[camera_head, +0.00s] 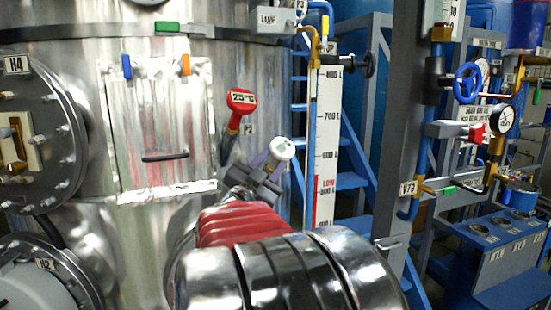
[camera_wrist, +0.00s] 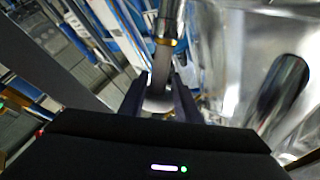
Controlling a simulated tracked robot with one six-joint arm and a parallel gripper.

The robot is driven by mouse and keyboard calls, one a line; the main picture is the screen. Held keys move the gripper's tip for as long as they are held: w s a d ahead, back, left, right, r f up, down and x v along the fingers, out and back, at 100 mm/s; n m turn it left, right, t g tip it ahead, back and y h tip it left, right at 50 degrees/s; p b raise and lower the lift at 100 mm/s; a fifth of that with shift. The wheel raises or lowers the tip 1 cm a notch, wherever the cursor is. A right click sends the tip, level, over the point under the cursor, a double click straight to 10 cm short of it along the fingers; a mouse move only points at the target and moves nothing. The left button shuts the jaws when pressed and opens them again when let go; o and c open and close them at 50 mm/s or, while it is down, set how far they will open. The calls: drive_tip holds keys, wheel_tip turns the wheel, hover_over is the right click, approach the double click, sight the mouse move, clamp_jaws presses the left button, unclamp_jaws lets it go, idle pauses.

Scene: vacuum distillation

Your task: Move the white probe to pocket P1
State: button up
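The white probe (camera_head: 282,148) shows its white round cap in the head view, tilted up to the right just beyond my gripper (camera_head: 258,182). In the wrist view the pale probe (camera_wrist: 158,102) sits between the two dark fingers of my gripper (camera_wrist: 160,92), which appear closed on it. Its grey stem runs toward a metal tube with a brass collar (camera_wrist: 166,42); I cannot tell whether it enters the tube. A red probe (camera_head: 242,100) reading 25°C stands tilted at the vessel, beside a P2 label (camera_head: 249,129). No P1 label is readable.
The steel vessel (camera_head: 90,215) with flanged ports fills the left. A level scale (camera_head: 326,150) stands just right of the white probe. My arm covers the lower middle.

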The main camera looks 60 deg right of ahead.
drive_tip(key=shift+o, duration=1)
